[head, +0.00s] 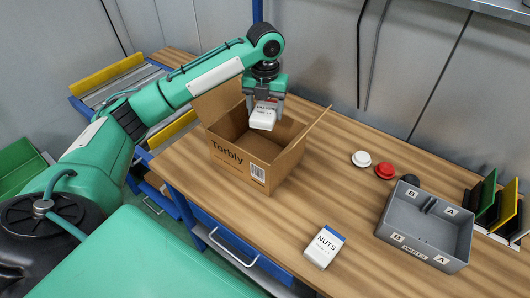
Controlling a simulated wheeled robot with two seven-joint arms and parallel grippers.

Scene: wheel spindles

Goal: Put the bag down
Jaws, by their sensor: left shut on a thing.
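My left gripper (265,98) is shut on a small white bag (262,119) with a red printed band. It holds the bag over the open cardboard box (228,166) marked "Torbly", near the box's back part. The bag looks apart from the box floor, though its exact height is hard to tell. The box stands on the wooden bench with its flaps open, and the part of its inside that shows is empty. My right gripper is not in view.
A white bag marked "NUTS" (324,246) lies at the bench's front. A grey divided bin (425,227) stands at the right. A white button (361,158) and a red button (384,171) sit behind it. Bare bench (320,190) lies right of the box.

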